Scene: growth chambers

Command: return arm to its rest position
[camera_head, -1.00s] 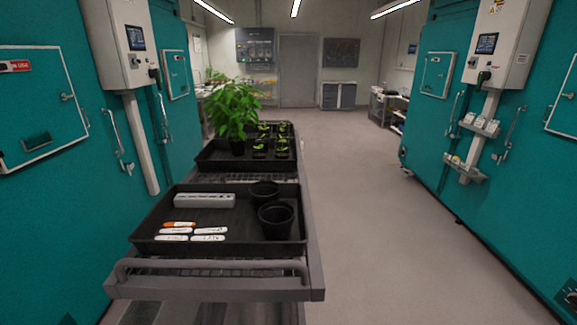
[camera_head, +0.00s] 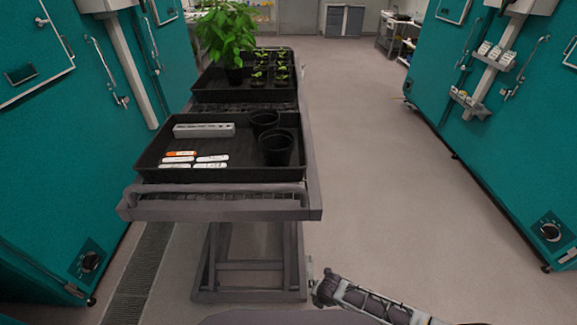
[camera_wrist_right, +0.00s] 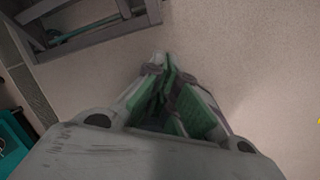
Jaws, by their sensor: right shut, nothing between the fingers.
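My right arm (camera_head: 375,303) comes in from the lower right in the head view, low over the floor and to the right of the cart's lower frame. Its front end (camera_head: 325,287) is small there. In the right wrist view my right gripper (camera_wrist_right: 166,68) has its green-lined fingers together, with nothing held between them, above bare floor. My left gripper is in neither view.
A cart (camera_head: 220,208) carries a black tray (camera_head: 150,170) with two black pots, labels and a grey block. A farther tray (camera_head: 215,97) holds a leafy plant and seedlings. Teal chambers (camera_head: 55,130) flank the aisle. The floor (camera_head: 390,190) right of the cart is clear.

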